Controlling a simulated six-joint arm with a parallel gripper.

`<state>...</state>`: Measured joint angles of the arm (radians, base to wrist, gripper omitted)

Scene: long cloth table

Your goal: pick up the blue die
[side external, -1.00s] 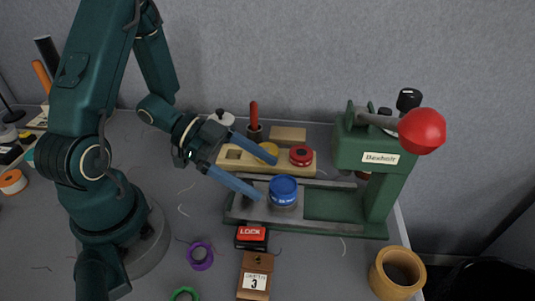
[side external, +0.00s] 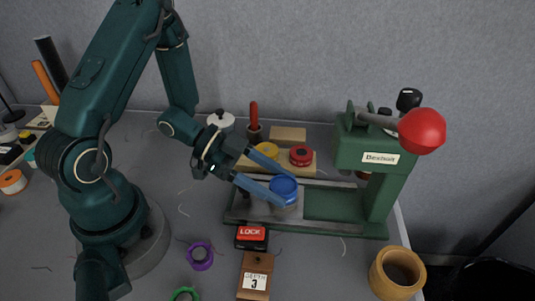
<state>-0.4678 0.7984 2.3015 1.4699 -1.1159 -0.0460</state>
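The blue die (side external: 284,187) is a short round piece with a blue top, sitting on the metal bed of the green press (side external: 375,155). My gripper (side external: 281,184) has two long blue fingers. They are spread, one on the far side and one on the near side of the blue die. The near finger crosses in front of the die's lower left part and hides some of it. I cannot tell whether either finger touches the die.
A wooden rack (side external: 234,161) behind holds a yellow die (side external: 267,150) and a red die (side external: 301,155). The press has a red-knobbed lever (side external: 422,131). In front are a LOCK box (side external: 251,237), a wooden DEPTH block (side external: 255,276), a purple ring (side external: 201,257) and a wooden cup (side external: 397,273).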

